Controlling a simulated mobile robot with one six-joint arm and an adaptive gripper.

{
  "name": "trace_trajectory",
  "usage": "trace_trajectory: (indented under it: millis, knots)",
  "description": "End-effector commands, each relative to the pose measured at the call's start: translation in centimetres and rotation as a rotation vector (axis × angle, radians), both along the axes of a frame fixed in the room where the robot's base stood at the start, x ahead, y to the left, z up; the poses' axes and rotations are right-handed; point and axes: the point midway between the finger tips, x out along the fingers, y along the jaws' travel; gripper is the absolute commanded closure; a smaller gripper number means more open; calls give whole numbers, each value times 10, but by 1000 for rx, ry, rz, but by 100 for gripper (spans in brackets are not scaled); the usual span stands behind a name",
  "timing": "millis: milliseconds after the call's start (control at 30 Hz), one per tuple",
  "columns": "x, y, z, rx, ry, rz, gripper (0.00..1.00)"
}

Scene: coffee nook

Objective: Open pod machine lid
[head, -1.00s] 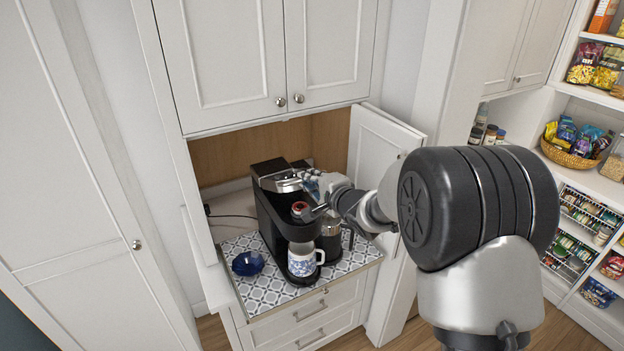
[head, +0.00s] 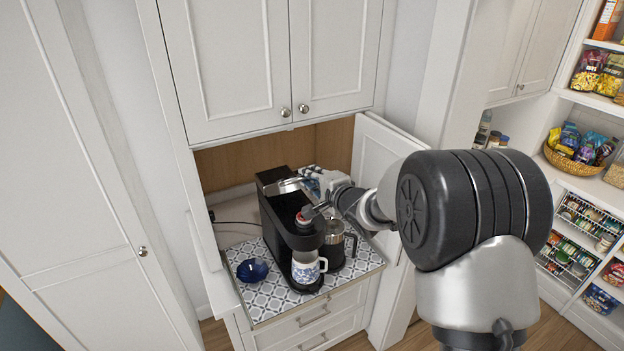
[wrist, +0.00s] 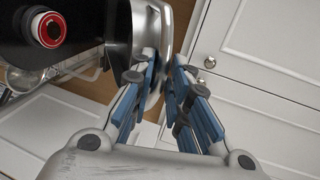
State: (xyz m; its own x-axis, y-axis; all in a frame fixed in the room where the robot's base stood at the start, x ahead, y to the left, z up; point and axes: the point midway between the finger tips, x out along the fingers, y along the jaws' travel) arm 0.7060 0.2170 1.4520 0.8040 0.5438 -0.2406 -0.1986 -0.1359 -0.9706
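The black pod machine (head: 278,222) stands on a patterned mat (head: 246,300) in the cabinet nook. Its lid (head: 288,185), with a silver front edge, is at the top; I cannot tell how far it is raised. My gripper (head: 312,180) is at the right side of the lid. In the wrist view, the lid's chrome edge (wrist: 163,20) runs by the fingertips of my gripper (wrist: 165,62). The blue-padded fingers are parted, with the edge close to the left finger; contact is unclear. A red-ringed round part (wrist: 48,29) shows on the machine's top.
A blue-and-white mug (head: 306,268) stands under the spout. A glass carafe (head: 336,245) stands close on the machine's right, below my arm. A dark blue bowl (head: 252,270) sits at the left. Cabinet doors (head: 262,60) hang above; an open door (head: 372,150) stands at the right.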

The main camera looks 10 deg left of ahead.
Motion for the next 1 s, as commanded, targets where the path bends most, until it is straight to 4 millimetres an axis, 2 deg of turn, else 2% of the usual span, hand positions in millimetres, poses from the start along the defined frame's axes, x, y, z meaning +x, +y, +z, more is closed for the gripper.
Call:
trace_trajectory:
  millis: [367, 467, 800, 1000]
  knots:
    - [-5, -4, -1, -3, 6, -1, 81]
    - [-16, -12, 2, -4, 6, -3, 81]
    - [-73, -51, 21, -2, 3, -3, 81]
    - [-93, -63, 27, -2, 2, -1, 81]
